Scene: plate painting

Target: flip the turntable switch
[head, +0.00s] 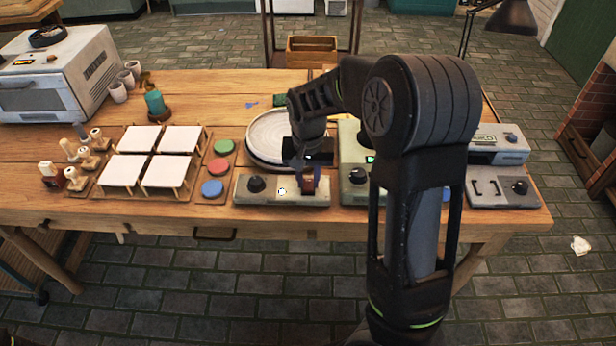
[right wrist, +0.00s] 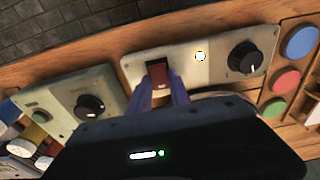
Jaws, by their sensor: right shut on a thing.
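The turntable switch (head: 308,187) is a small reddish-brown rocker at the right part of a pale control box (head: 268,202) near the table's front edge. It also shows in the right wrist view (right wrist: 158,72). The box has a black knob (head: 256,184) and a round light (head: 282,191) that glows white-yellow. The turntable (head: 262,130) is a round pale disc behind the box, partly hidden by my arm. My right gripper (head: 307,172) points down at the switch, its bluish fingers on both sides of it, shut on it. My left gripper is out of view.
Blue, red and green discs (head: 212,188) lie left of the box. White square tiles (head: 132,139) on small stands and several stamps (head: 96,137) are farther left. A greenish box (head: 352,185) with a knob stands close on the right, and a grey device (head: 500,190) beyond it.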

